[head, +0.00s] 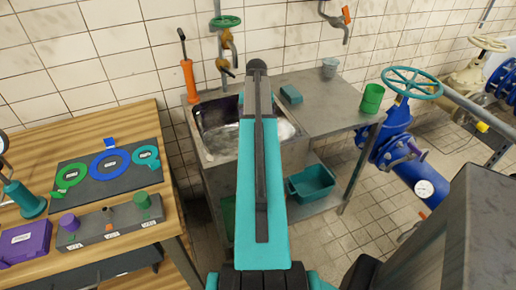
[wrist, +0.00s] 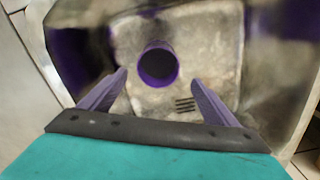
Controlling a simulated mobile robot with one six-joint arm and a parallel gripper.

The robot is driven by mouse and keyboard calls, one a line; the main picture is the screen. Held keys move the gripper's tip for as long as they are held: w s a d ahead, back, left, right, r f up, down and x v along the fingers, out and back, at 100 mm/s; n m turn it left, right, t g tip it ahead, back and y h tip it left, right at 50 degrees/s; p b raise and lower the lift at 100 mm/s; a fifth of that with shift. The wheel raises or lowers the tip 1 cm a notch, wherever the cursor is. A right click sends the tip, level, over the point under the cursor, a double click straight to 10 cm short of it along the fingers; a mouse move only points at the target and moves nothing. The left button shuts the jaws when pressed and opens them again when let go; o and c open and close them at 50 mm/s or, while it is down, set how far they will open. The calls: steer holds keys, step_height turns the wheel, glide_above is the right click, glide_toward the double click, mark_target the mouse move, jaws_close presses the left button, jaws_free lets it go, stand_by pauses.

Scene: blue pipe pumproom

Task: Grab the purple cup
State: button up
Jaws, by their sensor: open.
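The purple cup (wrist: 158,64) stands in the metal sink (wrist: 225,70), with its dark round opening facing the wrist camera. My gripper (wrist: 160,78) is open above it, one finger to each side of the cup's near part in the picture. The fingers appear apart from the cup, and nothing is between them that they hold. In the head view my teal arm reaches over the sink (head: 202,150) and hides the cup and my gripper.
The sink walls surround the cup. An orange pump (head: 189,80) and a faucet (head: 225,66) stand behind the sink. The steel counter (head: 325,112) holds a green cup (head: 372,98), a grey cup (head: 330,67) and a teal sponge-like block (head: 291,94). A wooden workbench (head: 120,124) stands left.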

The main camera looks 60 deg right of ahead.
step_height(320, 180, down, 8)
steer(key=shift+s+f+p, duration=0.1)
steer(key=shift+p, duration=0.45)
steer(key=shift+f, duration=0.15)
steer(key=shift+s+f+p, duration=0.2)
steer(key=shift+f+p, duration=0.35)
steer(key=shift+f, duration=2.05)
steer(key=c, duration=1.2)
steer(key=shift+r, duration=0.2)
